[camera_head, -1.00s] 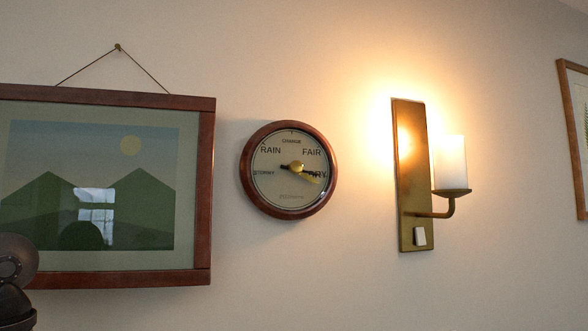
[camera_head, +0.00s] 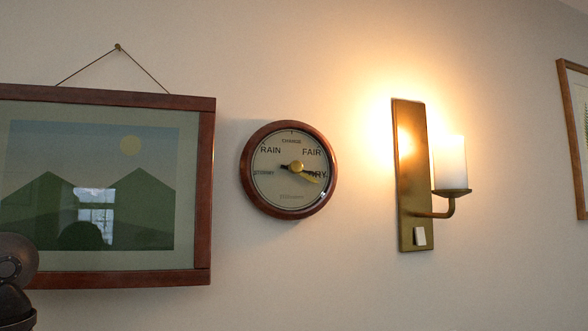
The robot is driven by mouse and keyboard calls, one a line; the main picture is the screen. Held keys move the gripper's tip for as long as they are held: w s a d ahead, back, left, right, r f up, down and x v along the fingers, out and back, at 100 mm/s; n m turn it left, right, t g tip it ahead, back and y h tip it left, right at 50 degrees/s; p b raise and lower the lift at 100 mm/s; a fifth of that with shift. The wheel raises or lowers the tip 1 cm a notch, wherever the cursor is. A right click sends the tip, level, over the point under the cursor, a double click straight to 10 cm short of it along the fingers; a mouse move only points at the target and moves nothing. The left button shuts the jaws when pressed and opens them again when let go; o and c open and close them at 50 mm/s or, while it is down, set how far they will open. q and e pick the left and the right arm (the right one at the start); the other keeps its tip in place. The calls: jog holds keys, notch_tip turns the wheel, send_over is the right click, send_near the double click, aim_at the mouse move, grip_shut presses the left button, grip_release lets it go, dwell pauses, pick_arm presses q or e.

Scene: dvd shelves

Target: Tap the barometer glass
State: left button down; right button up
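The barometer (camera_head: 288,170) hangs on the wall near the middle of the head view. It has a round reddish-brown wooden rim and a pale dial behind glass. The dial reads RAIN, CHANGE, FAIR and DRY, with smaller words too blurred to read surely. A dark hand and a brass hand meet at a brass centre knob; the brass hand points right and slightly down, near DRY. Nothing touches or covers the barometer.
A framed mountain picture (camera_head: 205,190) hangs by a cord left of the barometer. A lit brass wall lamp (camera_head: 412,180) with a white candle-shaped shade and a small white switch (camera_head: 420,236) is to the right. Another frame (camera_head: 573,140) is at the right edge. Bare wall lies between.

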grip_shut()
dwell(1.6)
